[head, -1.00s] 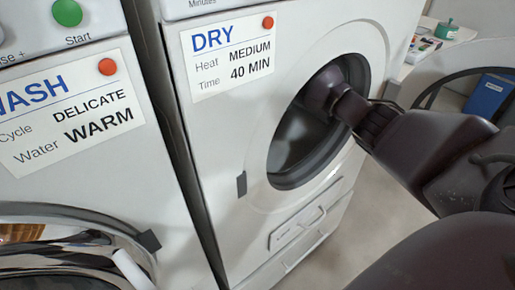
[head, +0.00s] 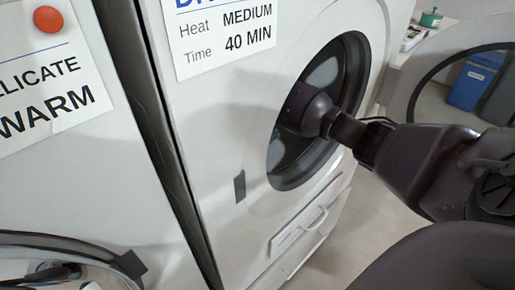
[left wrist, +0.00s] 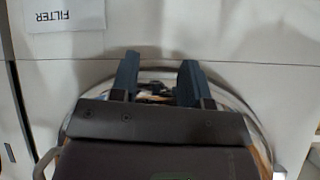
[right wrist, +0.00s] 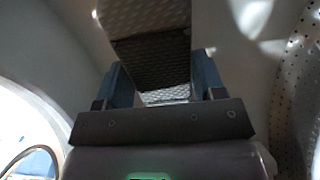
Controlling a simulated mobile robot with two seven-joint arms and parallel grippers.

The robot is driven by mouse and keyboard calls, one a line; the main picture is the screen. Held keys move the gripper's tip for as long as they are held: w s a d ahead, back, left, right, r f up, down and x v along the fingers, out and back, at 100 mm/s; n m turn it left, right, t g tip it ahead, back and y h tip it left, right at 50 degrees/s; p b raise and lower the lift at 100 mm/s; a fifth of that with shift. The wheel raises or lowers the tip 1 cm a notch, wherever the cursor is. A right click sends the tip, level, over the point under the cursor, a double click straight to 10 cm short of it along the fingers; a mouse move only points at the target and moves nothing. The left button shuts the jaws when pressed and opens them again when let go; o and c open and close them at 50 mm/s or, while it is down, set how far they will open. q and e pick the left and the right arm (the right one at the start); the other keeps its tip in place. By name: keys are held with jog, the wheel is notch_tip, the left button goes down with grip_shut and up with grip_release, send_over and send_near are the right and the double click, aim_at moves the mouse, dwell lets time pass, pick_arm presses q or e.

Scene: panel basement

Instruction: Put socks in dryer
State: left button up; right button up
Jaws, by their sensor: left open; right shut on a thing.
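The dryer (head: 225,120), with a "DRY" label partly cut off, stands in the middle of the head view, its round opening (head: 300,165) uncovered. My right arm reaches into the opening, and its gripper is hidden there in the head view. In the right wrist view my right gripper (right wrist: 160,78) is inside the perforated drum (right wrist: 300,95), shut on a pale, textured cloth, seemingly a sock (right wrist: 150,45). In the left wrist view my left gripper (left wrist: 157,78) is open, with its fingers apart before a shiny round rim (left wrist: 240,105). No cloth is clearly seen between them.
The washer (head: 60,170) stands close at the left, its chrome door rim at the bottom. The open dryer door (head: 425,85) is at the right. A blue bin (head: 475,82) stands on the floor behind it. A "FILTER" label (left wrist: 65,16) shows upside down.

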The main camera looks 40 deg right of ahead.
notch_tip(320, 180, down, 5)
jog(key=shift+s+f+b, duration=0.15)
jog(key=shift+b, duration=0.8)
jog(key=shift+f, duration=0.3)
jog(key=shift+r, duration=0.25)
pick_arm(q)
jog(key=shift+w+d+m, duration=0.25)
jog(key=shift+m, duration=0.05)
jog(key=shift+f, duration=0.1)
pick_arm(e)
jog(key=shift+f, duration=0.15)
jog(key=o, duration=0.6)
jog(key=shift+f, duration=0.1)
jog(key=shift+c, duration=0.2)
pick_arm(q)
jog(key=shift+s+f, duration=0.25)
jog(key=shift+f, duration=0.1)
pick_arm(e)
jog(key=o, duration=0.4)
jog(key=shift+o, duration=0.2)
